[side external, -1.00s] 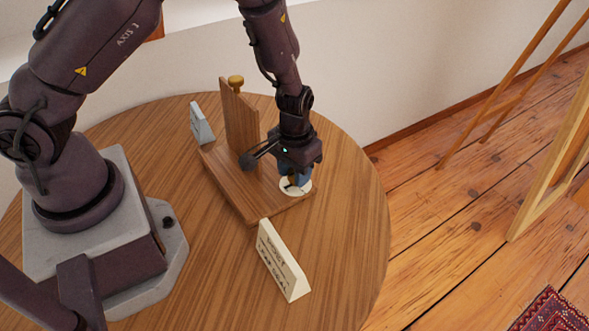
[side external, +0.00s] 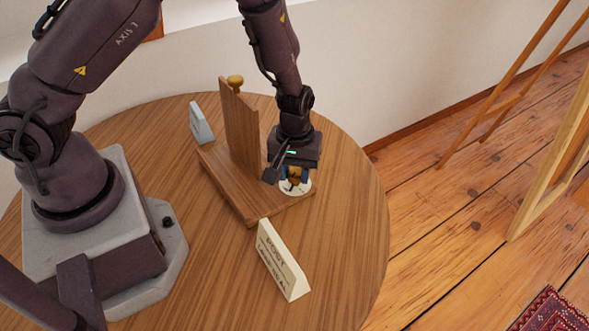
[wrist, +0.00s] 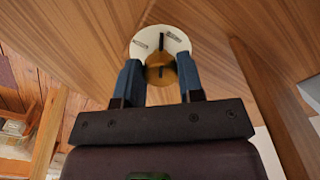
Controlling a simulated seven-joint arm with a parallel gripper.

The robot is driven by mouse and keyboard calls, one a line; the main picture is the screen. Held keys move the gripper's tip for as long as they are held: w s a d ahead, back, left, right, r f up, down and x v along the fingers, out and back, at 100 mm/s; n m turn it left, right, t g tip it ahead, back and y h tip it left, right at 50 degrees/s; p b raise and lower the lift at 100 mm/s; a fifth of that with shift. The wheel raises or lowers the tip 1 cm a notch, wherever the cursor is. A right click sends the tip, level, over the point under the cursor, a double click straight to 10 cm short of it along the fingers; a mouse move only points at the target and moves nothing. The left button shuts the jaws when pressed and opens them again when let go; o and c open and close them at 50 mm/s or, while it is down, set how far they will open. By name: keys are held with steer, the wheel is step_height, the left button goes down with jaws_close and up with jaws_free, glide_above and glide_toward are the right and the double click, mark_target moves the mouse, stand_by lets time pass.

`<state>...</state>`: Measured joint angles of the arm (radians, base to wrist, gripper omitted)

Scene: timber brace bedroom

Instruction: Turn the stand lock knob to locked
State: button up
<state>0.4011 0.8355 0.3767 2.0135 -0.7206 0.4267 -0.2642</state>
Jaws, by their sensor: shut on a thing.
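The wooden stand has a flat base (side external: 230,190) and an upright panel (side external: 240,125). A round cream dial plate (side external: 307,188) lies at the base's right end, partly hidden under my gripper in the side view. In the wrist view the dial plate (wrist: 160,35) carries two small labels, too small to read. A brass-coloured knob (wrist: 161,70) stands on the dial between the two blue fingers of my gripper (wrist: 159,72). The fingers are shut on it, one on each side. In the side view my gripper (side external: 295,180) points down over the dial.
A second brass knob (side external: 235,80) tops the upright panel. A cream tent sign (side external: 282,262) with hard-to-read text stands in front of the stand; a pale one (side external: 200,124) stands behind it. The round table (side external: 345,230) is clear at the right.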

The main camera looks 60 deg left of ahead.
mark_target(296, 173)
steer(key=n, duration=0.5)
steer(key=shift+w+n, duration=0.1)
steer(key=shift+n, duration=0.2)
steer(key=n, duration=0.5)
steer(key=shift+w, duration=0.1)
steer(key=shift+n, duration=0.3)
steer(key=o, duration=0.9)
steer(key=shift+o, duration=0.2)
step_height(296, 173, up, 13)
